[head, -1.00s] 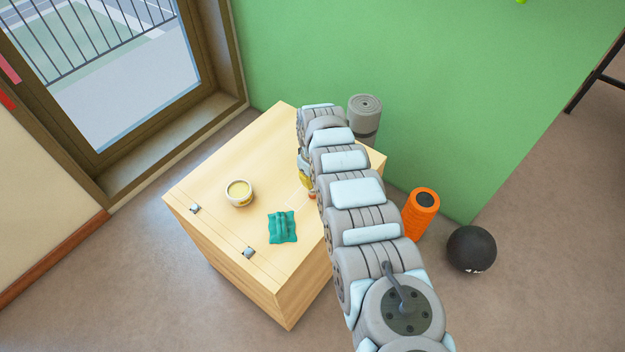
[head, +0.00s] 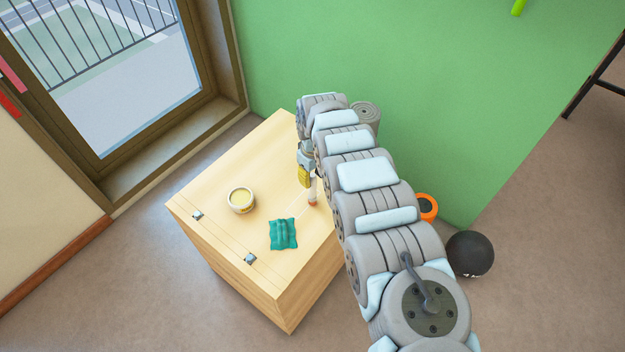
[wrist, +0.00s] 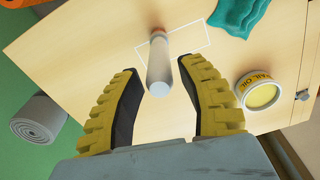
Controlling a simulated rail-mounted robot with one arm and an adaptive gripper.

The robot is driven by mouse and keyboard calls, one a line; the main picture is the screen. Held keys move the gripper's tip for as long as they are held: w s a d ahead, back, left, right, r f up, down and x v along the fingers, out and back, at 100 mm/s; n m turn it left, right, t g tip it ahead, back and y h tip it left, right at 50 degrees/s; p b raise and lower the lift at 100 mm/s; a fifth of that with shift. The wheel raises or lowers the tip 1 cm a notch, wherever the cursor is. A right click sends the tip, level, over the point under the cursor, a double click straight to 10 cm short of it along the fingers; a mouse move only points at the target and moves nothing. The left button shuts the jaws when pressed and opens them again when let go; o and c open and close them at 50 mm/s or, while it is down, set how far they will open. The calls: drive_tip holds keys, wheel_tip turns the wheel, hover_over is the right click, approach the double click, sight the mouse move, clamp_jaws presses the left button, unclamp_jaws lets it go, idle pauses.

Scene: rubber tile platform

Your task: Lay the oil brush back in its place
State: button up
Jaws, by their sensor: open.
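The oil brush, a pale rod with a reddish-brown end, shows in the wrist view (wrist: 159,65) and the head view (head: 312,190). It is over the wooden box top (head: 235,165); I cannot tell if it stands or leans. A white outlined rectangle (wrist: 203,38) is marked on the top, and the brush's reddish end overlaps one end of it. My gripper (wrist: 159,70) is open, with yellow ribbed fingers on either side of the brush and a visible gap to each. In the head view my arm hides most of the gripper; a yellow finger shows (head: 304,177).
An oil tin (head: 241,200) and a teal cloth-like item (head: 283,234) sit on the box top near the brush. A rolled grey mat (head: 366,114), orange roller (head: 427,208) and black ball (head: 469,253) stand beyond the box by the green wall.

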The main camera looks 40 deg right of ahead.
drive_tip(key=shift+r+p, duration=0.7)
drive_tip(key=shift+r, duration=2.3)
